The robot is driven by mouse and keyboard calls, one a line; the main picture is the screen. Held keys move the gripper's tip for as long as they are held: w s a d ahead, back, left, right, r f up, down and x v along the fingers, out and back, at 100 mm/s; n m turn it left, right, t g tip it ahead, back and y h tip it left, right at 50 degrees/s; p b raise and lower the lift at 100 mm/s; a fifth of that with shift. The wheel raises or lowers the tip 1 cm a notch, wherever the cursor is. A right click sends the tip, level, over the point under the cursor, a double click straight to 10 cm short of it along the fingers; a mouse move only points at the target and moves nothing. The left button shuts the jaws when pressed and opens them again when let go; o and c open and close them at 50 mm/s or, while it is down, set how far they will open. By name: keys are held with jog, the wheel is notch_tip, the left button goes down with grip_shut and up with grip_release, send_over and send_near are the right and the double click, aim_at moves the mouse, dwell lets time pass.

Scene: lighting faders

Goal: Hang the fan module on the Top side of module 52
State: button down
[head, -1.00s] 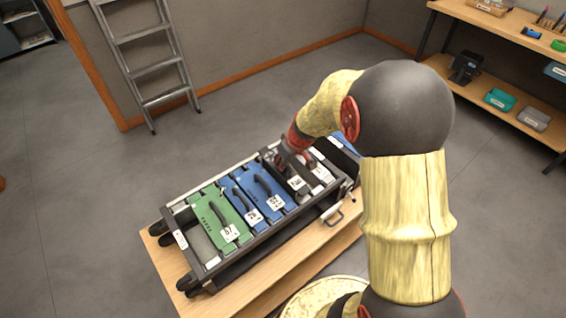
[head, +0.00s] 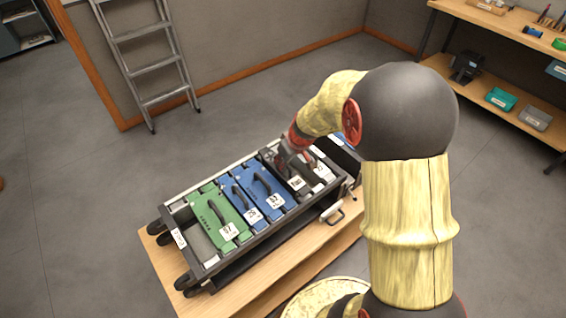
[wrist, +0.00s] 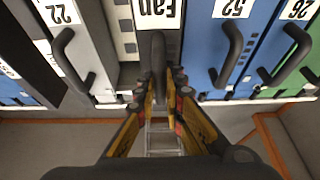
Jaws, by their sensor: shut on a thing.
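The dark fan module (wrist: 172,42), labelled "Fan", stands between pale module 22 (wrist: 97,28) and blue module 52 (wrist: 222,48) in the wrist view. My gripper (wrist: 160,88) is shut on the fan module's dark upright handle (wrist: 158,60). In the head view the gripper (head: 287,158) is over the dark part of the rack, just right of blue module 52 (head: 262,185). The gripper partly covers the fan module there. I cannot tell whether the module is raised from its slot.
The black rack (head: 265,225) sits on a wooden surface (head: 300,255). Blue module 26 (wrist: 275,60) is beyond module 52, and a green module (head: 220,212) is farther left. A ladder (head: 150,65) leans at the wall. Shelves stand at the right. The surrounding floor is open.

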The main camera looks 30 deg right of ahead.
jog(key=shift+w+f+b, duration=0.1)
jog(key=shift+f+b, duration=1.1)
jog(key=shift+b, duration=0.1)
dwell(0.4)
jog(key=c, duration=1.8)
grip_release()
jog(key=shift+f, duration=0.15)
jog(key=shift+s+r, duration=0.25)
jog(key=shift+r, duration=0.25)
jog(key=v, duration=1.1)
jog(key=shift+r, duration=0.1)
notch_tip(320, 180, up, 7)
jog(key=p, duration=0.4)
